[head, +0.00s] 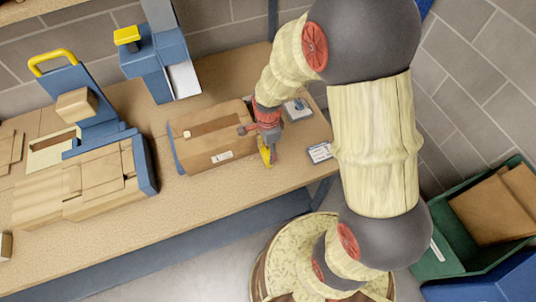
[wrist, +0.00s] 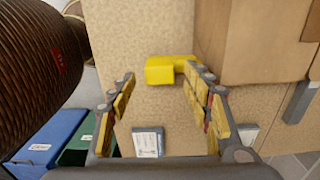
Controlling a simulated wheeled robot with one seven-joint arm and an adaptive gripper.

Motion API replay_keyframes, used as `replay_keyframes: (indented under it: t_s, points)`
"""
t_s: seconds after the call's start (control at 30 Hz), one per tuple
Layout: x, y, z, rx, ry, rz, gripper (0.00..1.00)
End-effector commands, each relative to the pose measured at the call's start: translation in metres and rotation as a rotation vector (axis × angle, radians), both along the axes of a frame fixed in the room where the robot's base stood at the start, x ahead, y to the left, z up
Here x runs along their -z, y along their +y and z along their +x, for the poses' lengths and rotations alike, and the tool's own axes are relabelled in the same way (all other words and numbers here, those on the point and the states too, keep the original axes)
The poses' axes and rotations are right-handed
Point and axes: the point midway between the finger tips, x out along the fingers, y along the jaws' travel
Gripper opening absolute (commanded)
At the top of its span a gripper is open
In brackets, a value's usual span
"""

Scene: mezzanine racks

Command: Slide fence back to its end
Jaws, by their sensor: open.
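A yellow block (wrist: 165,70) with a short arm reaching right lies over the tan bench, beside a cardboard box (wrist: 265,45). It may be the fence's handle; a fence bar is not clear to me. In the head view, my gripper (head: 265,148) is at the right end of the box (head: 190,158), with yellow showing at its tip. In the wrist view, my gripper (wrist: 158,95) is open, its fingers apart and empty. The yellow block is beyond the fingertips, roughly between them. I cannot tell any contact.
The bench (head: 85,235) carries a blue stand with a yellow knob (head: 126,35) and a blue frame with a yellow handle (head: 52,58). A white label card (head: 320,152) lies near the bench's right end. A green bin (head: 455,235) with cardboard stands at right.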

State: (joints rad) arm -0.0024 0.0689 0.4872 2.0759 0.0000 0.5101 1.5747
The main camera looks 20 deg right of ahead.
Motion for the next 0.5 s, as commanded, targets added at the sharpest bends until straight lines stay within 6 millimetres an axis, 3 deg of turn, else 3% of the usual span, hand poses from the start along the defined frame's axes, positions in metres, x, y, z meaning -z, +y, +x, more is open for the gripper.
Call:
replay_keyframes:
  t_s: [0.2,0.5]
  points:
    - [0.026,0.000,0.000,-0.001,0.001,0.000,0.50]
    - [0.031,0.000,0.000,-0.001,-0.001,0.000,0.50]
